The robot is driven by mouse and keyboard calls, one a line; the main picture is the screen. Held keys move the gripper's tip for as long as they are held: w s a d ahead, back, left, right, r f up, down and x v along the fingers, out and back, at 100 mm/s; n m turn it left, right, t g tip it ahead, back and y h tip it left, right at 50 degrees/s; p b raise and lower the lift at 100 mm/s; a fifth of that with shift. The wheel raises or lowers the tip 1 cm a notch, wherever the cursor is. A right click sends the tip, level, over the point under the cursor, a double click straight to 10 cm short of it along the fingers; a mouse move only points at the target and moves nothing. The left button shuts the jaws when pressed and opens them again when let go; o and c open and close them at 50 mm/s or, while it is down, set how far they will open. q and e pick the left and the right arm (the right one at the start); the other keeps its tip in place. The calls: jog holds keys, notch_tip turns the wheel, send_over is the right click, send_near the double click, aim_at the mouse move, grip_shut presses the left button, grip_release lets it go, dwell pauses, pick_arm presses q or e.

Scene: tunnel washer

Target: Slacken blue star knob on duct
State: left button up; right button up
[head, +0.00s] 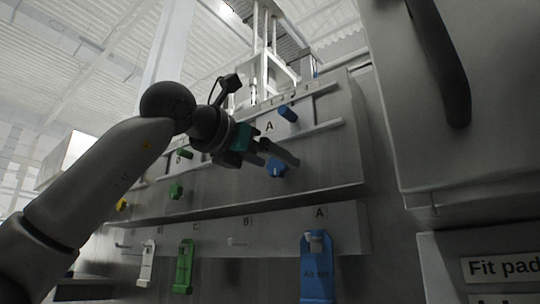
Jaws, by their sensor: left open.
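A blue knob (277,169) sits on the face of the grey duct (325,165), below the letter A. Its exact shape is too small to tell. My left gripper (281,161) is open, with its fingertips at or just in front of the knob. I cannot tell whether they touch it. A second blue part (288,114) sticks out higher up, on a rail near the letter A. My right gripper is not in view.
A green knob (176,191) and a yellow knob (121,204) sit farther left. Below, a ledge marked with letters carries a white tag (147,264), a green tag (184,268) and a blue tag (317,275). A large grey cabinet (470,165) stands at right.

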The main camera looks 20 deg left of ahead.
pick_arm(q)
jog(key=shift+c, duration=1.4)
jog(key=c, duration=1.1)
